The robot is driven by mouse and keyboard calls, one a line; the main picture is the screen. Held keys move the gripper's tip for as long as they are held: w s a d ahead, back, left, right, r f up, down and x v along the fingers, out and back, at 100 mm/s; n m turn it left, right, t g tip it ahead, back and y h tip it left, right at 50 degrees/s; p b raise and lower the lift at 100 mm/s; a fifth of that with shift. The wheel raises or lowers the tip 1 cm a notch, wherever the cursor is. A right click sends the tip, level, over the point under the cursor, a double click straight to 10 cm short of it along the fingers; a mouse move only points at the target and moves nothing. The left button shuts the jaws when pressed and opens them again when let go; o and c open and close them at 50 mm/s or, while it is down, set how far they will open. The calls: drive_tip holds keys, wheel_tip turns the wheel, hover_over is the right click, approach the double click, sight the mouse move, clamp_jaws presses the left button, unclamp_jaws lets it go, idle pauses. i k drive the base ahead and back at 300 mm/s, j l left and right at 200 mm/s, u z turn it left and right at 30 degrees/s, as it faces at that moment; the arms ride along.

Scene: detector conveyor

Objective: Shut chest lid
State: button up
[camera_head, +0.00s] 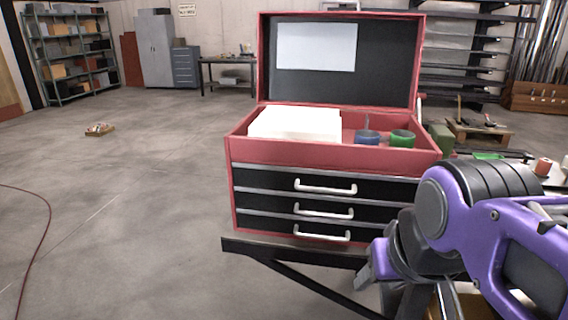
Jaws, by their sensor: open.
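A red tool chest (240,200) with black drawer fronts stands on a dark stand in the middle of the view. Its lid (388,60) is raised upright at the back, showing a dark lining with a white sheet on it. The open top tray holds a white block (295,124), a blue roll (367,138) and a green roll (403,139). My gripper (376,266) is low at the front right of the chest, below the tray level, partly hidden by my purple arm. It is open and holds nothing I can see, well below the lid.
A bench with small items (543,166) and a green box (441,138) lie right of the chest. Dark shelving (462,50) stands behind on the right. The floor at left is mostly clear, with a red hose (45,230) along it.

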sight(337, 54)
drive_tip(key=l+u, duration=0.35)
drive_tip(key=k+l+u, duration=0.15)
drive_tip(key=l+u, duration=0.2)
drive_tip(key=k+l+u, duration=0.2)
drive_tip(key=l, duration=0.15)
drive_tip(key=k+l+u, duration=0.15)
drive_tip(key=l, duration=0.2)
drive_tip(key=k+l, duration=0.2)
drive_tip(key=l, duration=0.2)
drive_tip(key=k+l+u, duration=0.1)
drive_tip(key=l, duration=0.3)
drive_tip(key=i+j+u, duration=0.4)
drive_tip(key=j, duration=0.3)
drive_tip(key=i+j+u, duration=0.45)
drive_tip(key=i+j, duration=0.25)
drive_tip(key=i, duration=0.5)
drive_tip(key=i+j+z, duration=0.1)
drive_tip(key=i, duration=0.45)
drive_tip(key=i+z, duration=0.25)
drive_tip(key=i, duration=0.3)
drive_tip(key=i+z, duration=0.3)
drive_tip(key=i, duration=0.2)
drive_tip(key=j, duration=0.05)
